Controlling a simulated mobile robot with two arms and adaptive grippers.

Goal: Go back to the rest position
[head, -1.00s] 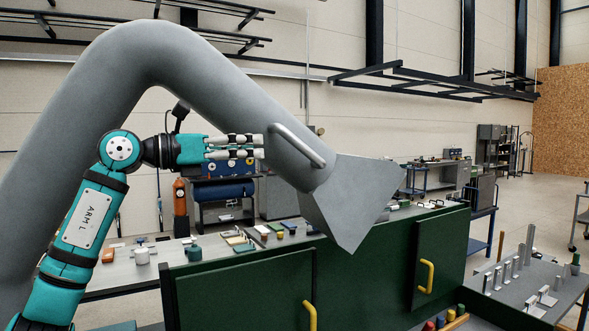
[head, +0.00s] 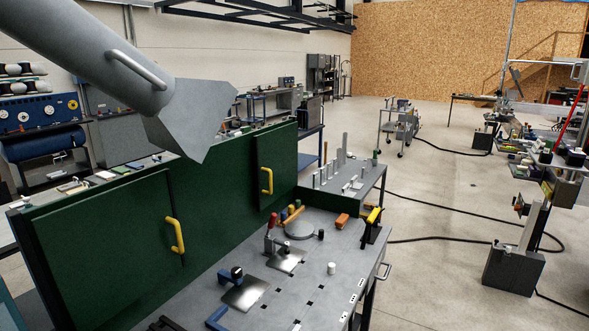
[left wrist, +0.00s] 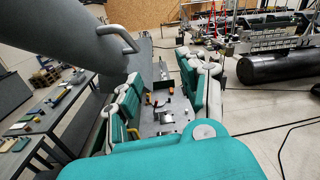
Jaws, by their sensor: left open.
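My left gripper (left wrist: 160,77) shows in the left wrist view. Its two teal-padded fingers stand wide apart with nothing between them. Through the gap I see the grey worktable and its small parts, some way off. In the head view only a sliver of teal shows at the lower left edge, which looks like part of my left arm. The left gripper itself is outside that view. My right gripper is in neither view.
A big grey extraction duct (head: 90,50) with a hood hangs at the upper left; it also looms in the left wrist view (left wrist: 75,45). Below are a green panel (head: 105,235) with yellow handles and a grey worktable (head: 330,245) holding clamps and small parts. Open floor (head: 440,210) with cables lies right.

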